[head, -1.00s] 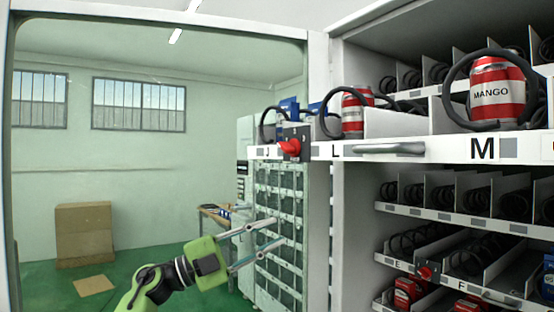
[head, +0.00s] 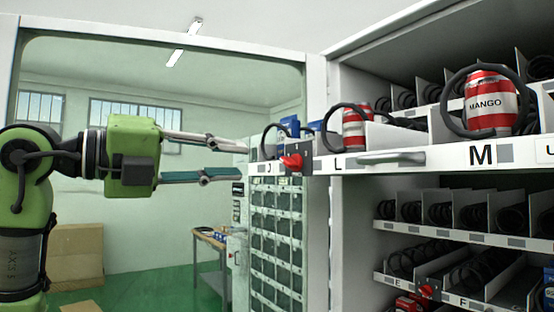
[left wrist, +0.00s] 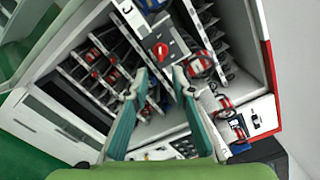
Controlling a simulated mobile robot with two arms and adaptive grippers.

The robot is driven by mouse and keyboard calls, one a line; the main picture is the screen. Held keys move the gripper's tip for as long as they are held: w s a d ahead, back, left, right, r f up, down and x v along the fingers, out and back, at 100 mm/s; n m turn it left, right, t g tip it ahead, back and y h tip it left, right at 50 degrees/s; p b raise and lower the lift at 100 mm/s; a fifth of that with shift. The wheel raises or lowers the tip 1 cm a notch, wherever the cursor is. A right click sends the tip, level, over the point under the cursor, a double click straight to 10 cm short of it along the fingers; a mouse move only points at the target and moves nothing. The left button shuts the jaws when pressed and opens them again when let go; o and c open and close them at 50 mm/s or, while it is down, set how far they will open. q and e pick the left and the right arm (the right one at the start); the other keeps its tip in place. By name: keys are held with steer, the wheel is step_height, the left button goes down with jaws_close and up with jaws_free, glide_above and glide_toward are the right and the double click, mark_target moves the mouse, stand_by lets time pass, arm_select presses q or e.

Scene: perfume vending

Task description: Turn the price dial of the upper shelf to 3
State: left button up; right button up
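The price dial of the upper shelf (head: 293,161) is a red knob on a dark plate, at the shelf's front edge between the labels J and L. It also shows in the left wrist view as a red knob on a dark panel (left wrist: 160,50), above and between the fingertips. Its number markings are too small to read. My left gripper (head: 242,160) is open and empty, its two fingers pointing right toward the dial, a short gap to its left. The upper shelf (head: 345,163) is pulled out of the machine. My right gripper is not in view.
Striped red-and-white cans, one marked MANGO (head: 490,104), stand in black coils on the upper shelf. A grey handle (head: 392,160) is on its front. A lower shelf has another red dial (head: 427,289). The space left of the shelf is free, with a workbench (head: 209,240) behind.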

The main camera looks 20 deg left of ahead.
mark_target(284, 162)
arm_select(q)
steer(key=p+x, duration=0.2)
steer(key=x, duration=0.7)
steer(key=shift+w+d, duration=0.25)
steer(key=shift+d, duration=0.05)
jaws_close()
